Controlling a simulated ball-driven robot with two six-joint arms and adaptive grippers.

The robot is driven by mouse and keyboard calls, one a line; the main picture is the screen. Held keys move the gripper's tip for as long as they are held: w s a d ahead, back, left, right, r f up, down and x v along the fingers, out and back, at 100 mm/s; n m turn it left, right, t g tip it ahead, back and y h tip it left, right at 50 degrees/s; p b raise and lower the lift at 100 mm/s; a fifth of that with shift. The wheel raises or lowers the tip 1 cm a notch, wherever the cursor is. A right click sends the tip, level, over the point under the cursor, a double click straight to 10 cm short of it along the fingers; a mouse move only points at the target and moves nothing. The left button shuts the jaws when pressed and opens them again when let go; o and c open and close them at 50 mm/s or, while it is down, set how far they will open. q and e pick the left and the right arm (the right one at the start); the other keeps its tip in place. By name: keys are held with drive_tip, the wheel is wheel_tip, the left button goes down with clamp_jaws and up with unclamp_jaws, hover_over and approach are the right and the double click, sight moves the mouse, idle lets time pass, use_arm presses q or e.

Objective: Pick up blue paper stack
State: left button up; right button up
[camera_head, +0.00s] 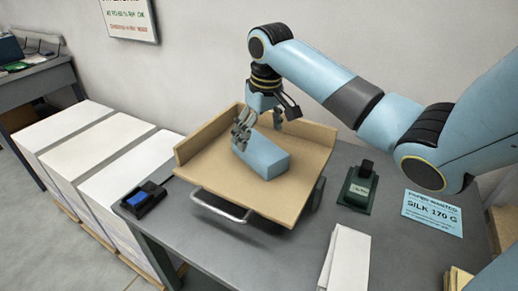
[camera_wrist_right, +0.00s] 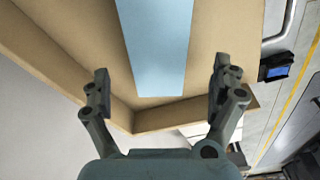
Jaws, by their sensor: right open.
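The blue paper stack (camera_head: 266,158) is a light blue block lying on a brown tray (camera_head: 215,185) on the grey table. In the right wrist view the blue stack (camera_wrist_right: 158,45) runs from the top edge down between my finger lines. My right gripper (camera_head: 259,130) is open at the far end of the stack, with its fingers apart and pointing down. In the wrist view the fingers of the right gripper (camera_wrist_right: 160,82) stand on either side of the stack, with gaps to both sides. Whether a finger touches it cannot be told. My left gripper is not in view.
The tray has raised walls at the back and a metal handle (camera_head: 220,207) in front. A dark green stand (camera_head: 358,190), a blue sign card (camera_head: 432,213), white paper (camera_head: 346,258) and a black device with a blue top (camera_head: 143,196) surround it. Tall white stacks (camera_head: 95,160) stand left.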

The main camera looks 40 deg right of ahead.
sight(259, 145)
wheel_tip(259, 145, down, 4)
drive_tip(key=shift+w+d+r, duration=0.1)
drive_tip(key=shift+w+f, duration=0.1)
drive_tip(key=shift+f, duration=0.35)
drive_tip(key=c, duration=1.6)
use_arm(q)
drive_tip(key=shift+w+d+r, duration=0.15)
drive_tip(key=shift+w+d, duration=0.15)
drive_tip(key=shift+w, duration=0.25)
use_arm(e)
drive_tip(key=shift+c, duration=0.7)
drive_tip(key=shift+r, duration=0.15)
